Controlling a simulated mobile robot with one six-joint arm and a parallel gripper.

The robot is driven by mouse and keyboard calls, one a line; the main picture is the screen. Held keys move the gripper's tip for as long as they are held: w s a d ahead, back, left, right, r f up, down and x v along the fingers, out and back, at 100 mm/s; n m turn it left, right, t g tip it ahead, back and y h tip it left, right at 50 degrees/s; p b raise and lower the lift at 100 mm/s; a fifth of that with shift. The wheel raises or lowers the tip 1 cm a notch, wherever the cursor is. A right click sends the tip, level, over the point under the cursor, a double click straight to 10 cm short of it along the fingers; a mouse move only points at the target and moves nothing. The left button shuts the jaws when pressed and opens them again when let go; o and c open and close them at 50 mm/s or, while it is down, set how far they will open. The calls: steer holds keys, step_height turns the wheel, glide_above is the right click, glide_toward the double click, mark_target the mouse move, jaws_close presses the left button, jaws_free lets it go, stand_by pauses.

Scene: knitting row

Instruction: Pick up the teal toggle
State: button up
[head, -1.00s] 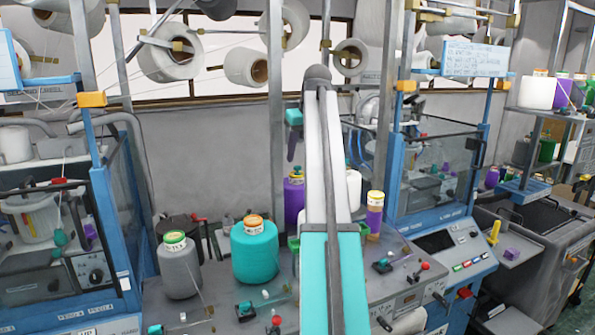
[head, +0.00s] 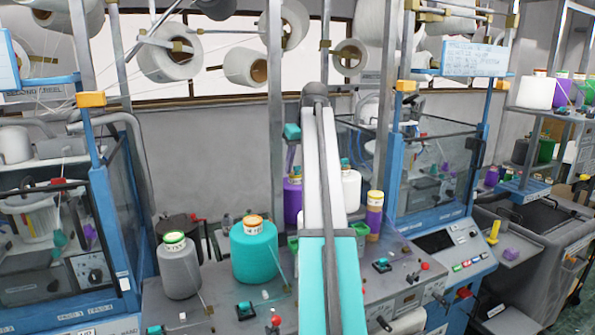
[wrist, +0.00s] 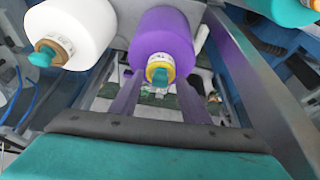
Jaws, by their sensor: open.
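Several small teal-topped controls stand on the grey machine table. One teal toggle (head: 382,263) sits on a dark block right of my arm, and another small teal piece (head: 245,307) is on a dark block at the front. I cannot tell which is the task's toggle. My gripper (wrist: 158,88) is open, its two fingers spread in the wrist view around the near end of a purple cone, apparently with nothing held between them. In the head view my arm hides most of the gripper.
A purple yarn cone (wrist: 160,40) and a white cone (wrist: 72,30), both teal-tipped, stand close to my gripper. A teal cone (head: 254,252) and grey cone (head: 179,270) stand left of my arm. Glass-fronted blue machines flank the table.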

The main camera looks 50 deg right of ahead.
mark_target(298, 166)
steer(key=c, duration=0.9)
steer(key=shift+r, duration=0.1)
steer(key=shift+r, duration=1.65)
steer(key=s+a, duration=0.2)
steer(key=s, duration=0.2)
steer(key=s+a+r, duration=0.1)
steer(key=s+a, duration=0.1)
steer(key=s, duration=0.3)
steer(key=s+a, duration=0.3)
steer(key=s, duration=0.2)
steer(key=shift+s+r, duration=0.25)
steer(key=shift+s, duration=0.1)
